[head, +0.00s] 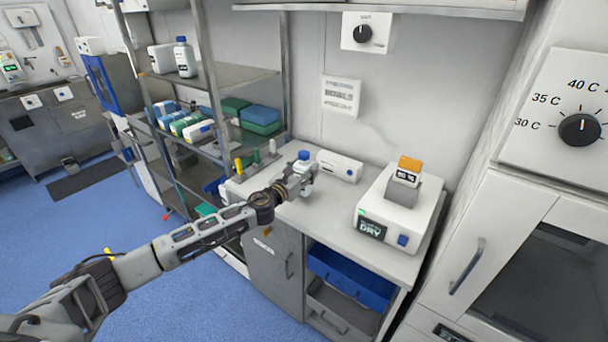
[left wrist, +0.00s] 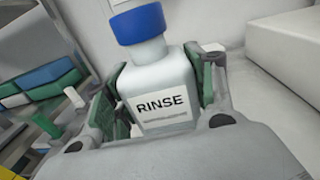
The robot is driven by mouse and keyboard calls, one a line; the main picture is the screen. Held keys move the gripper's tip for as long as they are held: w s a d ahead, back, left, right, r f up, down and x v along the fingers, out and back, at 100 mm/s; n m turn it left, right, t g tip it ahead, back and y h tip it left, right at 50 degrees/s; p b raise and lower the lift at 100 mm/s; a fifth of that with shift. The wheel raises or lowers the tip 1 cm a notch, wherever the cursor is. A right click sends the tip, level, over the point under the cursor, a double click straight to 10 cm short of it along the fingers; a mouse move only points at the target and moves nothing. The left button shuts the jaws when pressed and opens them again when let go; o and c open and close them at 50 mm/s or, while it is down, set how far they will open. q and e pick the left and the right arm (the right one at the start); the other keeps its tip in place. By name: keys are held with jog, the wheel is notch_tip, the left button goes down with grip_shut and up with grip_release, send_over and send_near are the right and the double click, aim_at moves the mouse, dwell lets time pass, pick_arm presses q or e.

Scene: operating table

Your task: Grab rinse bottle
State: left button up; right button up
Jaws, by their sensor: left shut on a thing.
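The rinse bottle is white with a blue cap and a label reading RINSE. In the left wrist view the rinse bottle (left wrist: 160,85) stands between the fingers of my left gripper (left wrist: 165,90), which is shut on its body. In the head view the bottle's blue cap (head: 304,155) shows above my left gripper (head: 300,178), over the counter near its back left part. The gripper hides most of the bottle there. I cannot tell whether the bottle touches the counter. My right gripper is not in view.
A white device (head: 400,210) with a DRY display stands on the counter at the right. A metal shelf (head: 225,75) with bottles and boxes is at the left. The counter's front middle is clear.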

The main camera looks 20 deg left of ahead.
aim_at(304, 153)
pick_arm(q)
notch_tip(304, 153, up, 5)
jog(key=shift+r+p, duration=0.1)
jog(key=shift+p, duration=0.45)
jog(key=shift+r, duration=1.05)
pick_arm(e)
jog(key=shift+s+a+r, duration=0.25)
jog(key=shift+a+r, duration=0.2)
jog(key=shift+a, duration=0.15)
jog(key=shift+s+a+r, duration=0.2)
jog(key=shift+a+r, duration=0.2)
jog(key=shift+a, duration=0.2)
